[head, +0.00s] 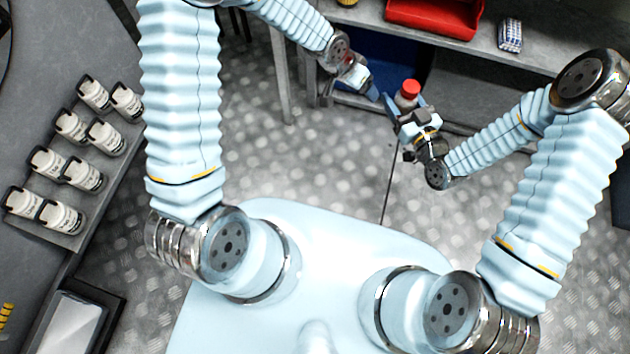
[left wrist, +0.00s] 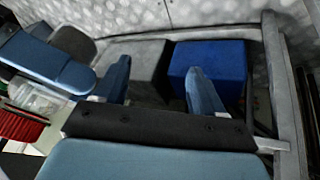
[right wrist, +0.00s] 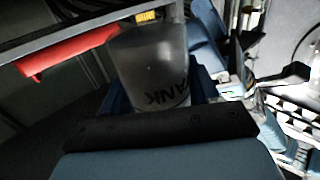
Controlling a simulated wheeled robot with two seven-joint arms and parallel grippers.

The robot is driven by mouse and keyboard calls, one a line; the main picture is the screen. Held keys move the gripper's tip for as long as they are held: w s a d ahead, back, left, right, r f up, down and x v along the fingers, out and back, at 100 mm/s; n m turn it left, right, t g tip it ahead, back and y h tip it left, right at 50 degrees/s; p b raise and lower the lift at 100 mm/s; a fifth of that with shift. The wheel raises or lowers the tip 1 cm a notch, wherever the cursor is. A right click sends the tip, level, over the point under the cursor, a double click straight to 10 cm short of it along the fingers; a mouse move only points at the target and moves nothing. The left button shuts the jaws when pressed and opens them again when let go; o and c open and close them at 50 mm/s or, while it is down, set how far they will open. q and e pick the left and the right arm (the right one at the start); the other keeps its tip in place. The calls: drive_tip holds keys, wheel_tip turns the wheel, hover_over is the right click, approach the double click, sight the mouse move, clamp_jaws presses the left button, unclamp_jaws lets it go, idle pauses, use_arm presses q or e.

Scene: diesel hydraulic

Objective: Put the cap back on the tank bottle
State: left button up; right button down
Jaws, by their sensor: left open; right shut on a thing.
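The tank bottle (right wrist: 152,65) is translucent, with dark "TANK" lettering that reads upside down in the right wrist view. My right gripper (head: 405,102) is shut on it, holding it in the air in front of the bench. The red cap (head: 410,88) shows at the top of the bottle in the head view and appears to sit on it; I cannot tell how tightly. The ribbed cap also shows at the lower left of the left wrist view (left wrist: 20,126). My left gripper (left wrist: 158,70) is open and empty, to the left of the bottle and apart from it.
A bench with a red bin (head: 432,16) and a small striped pack (head: 510,35) stands behind the grippers. A blue box (left wrist: 215,68) sits beneath it. Several white capped containers (head: 75,170) stand on a left-hand counter. The floor between is clear.

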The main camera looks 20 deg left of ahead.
use_arm(q)
drive_tip(key=s+a+f+n+g, duration=0.1)
drive_tip(key=s+a+f+n, duration=0.1)
drive_tip(key=s+f, duration=0.5)
drive_tip(key=s+a+f+n+g, duration=0.2)
drive_tip(key=s+f, duration=0.6)
drive_tip(key=s, duration=0.7)
drive_tip(key=a+n, duration=0.1)
drive_tip(key=n, duration=0.1)
drive_tip(key=shift+s+n, duration=0.4)
drive_tip(key=shift+d, duration=0.1)
